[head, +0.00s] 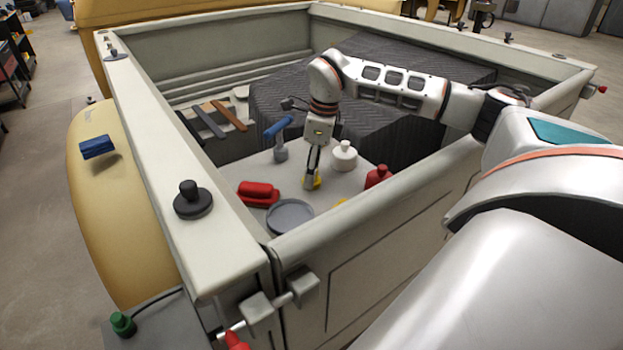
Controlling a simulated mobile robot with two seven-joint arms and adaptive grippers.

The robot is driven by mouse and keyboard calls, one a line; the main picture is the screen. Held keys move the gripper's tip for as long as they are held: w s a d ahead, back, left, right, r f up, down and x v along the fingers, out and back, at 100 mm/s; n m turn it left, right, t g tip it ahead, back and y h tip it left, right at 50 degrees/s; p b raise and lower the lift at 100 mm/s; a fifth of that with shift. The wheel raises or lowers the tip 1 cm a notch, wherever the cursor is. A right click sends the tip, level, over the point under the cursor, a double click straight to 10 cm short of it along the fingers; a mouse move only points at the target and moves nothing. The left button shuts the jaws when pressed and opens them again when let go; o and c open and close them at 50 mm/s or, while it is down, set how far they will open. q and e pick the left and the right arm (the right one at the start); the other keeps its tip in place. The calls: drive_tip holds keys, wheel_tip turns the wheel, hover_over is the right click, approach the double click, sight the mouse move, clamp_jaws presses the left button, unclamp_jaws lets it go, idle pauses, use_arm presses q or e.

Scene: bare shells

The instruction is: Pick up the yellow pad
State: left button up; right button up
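My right gripper (312,183) reaches down into the pickup bed, its fingers pointing at the bed floor. A small yellow thing (317,181), which looks like the yellow pad, shows right at its fingertips, partly covered by them. The fingers look close together, but I cannot tell whether they are shut on it. Another bit of yellow (341,202) shows just to the right, mostly hidden behind the near bed wall. My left gripper is not in view.
A red block-like tool (258,193), a grey round dish (290,216), a blue-handled tool (279,138), a white bottle (344,156) and a red bottle (377,177) surround the gripper. The bed walls (385,200) stand close. A dark quilted cover (290,98) lies behind.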

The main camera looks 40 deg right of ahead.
drive_tip(key=shift+f, duration=0.4)
drive_tip(key=shift+w, duration=0.1)
drive_tip(key=shift+c, duration=0.4)
drive_tip(key=c, duration=1)
drive_tip(key=shift+r, duration=0.1)
